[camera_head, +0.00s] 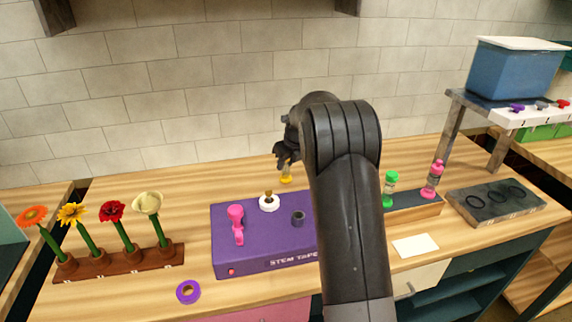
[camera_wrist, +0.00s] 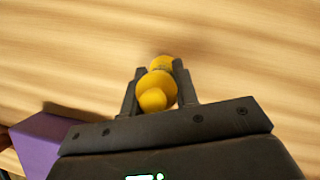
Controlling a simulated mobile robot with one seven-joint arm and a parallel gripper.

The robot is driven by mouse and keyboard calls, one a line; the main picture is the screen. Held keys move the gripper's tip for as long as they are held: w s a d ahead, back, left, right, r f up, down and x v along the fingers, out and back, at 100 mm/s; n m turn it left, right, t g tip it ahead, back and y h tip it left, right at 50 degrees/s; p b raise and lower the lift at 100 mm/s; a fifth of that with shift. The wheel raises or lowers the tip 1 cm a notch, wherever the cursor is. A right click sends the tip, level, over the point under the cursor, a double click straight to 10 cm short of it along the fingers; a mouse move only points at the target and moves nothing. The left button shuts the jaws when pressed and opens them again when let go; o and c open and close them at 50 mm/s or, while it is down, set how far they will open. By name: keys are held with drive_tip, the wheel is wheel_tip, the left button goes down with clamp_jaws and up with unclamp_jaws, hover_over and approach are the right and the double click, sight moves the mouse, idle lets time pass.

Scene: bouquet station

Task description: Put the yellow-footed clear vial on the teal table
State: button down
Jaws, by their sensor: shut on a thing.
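My gripper (camera_head: 286,158) is above the back of the wooden bench, behind the purple box. It is shut on the yellow-footed vial (camera_head: 286,180), whose yellow end shows below the fingers. In the wrist view, its yellow parts (camera_wrist: 157,88) sit between my two fingers, over bare wood. The vial's clear body is not clearly seen. A dark teal surface (camera_head: 9,242) shows at the left picture edge; I cannot tell if it is the teal table.
The purple box (camera_head: 262,262) holds a pink tool and a white ring. A flower rack (camera_head: 125,263) stands left. Right of my arm, green (camera_head: 390,188) and pink (camera_head: 432,180) vials stand in a wooden rack. A dark tray (camera_head: 498,213) and blue bin (camera_head: 515,72) are further right.

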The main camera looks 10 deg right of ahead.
drive_tip(key=shift+f, duration=0.25)
drive_tip(key=shift+f, duration=0.15)
drive_tip(key=c, duration=1.1)
unclamp_jaws()
